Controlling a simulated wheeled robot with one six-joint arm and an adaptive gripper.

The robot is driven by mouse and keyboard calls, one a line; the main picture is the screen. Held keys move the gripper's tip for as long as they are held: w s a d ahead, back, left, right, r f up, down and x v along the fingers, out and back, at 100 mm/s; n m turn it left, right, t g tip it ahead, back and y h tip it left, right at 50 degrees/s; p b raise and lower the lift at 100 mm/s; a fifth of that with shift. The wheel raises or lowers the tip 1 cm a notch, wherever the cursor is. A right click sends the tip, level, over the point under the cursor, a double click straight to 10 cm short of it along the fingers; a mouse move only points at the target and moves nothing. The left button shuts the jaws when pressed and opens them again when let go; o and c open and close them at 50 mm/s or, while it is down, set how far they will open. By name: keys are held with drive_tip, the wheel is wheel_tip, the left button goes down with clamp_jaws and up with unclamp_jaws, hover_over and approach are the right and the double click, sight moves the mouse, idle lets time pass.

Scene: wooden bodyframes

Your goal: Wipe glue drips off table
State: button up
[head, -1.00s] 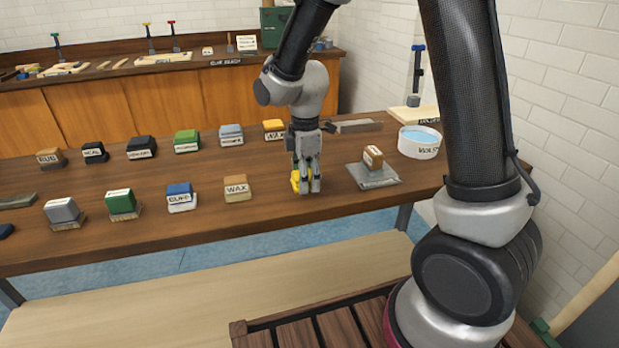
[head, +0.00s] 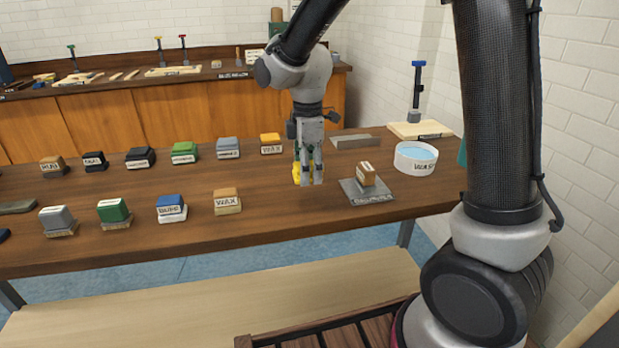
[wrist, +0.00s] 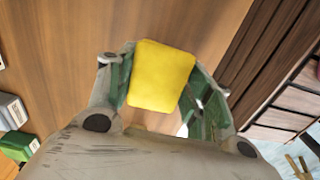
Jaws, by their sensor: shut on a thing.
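My gripper (head: 308,181) is shut on a yellow sponge (head: 297,172) low over the table (head: 270,205), right of the middle. In the wrist view the yellow sponge (wrist: 160,75) sits between the two green-lined fingers, with bare wood beyond it. I cannot tell whether the sponge touches the table. No glue drips show clearly in either view; the fingers and sponge hide part of the wood.
A white water bowl (head: 415,167) stands at the table's right end. A small block sits on a grey plate (head: 377,197) right of my gripper.

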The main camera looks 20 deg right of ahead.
drive_tip(key=shift+r, duration=1.05)
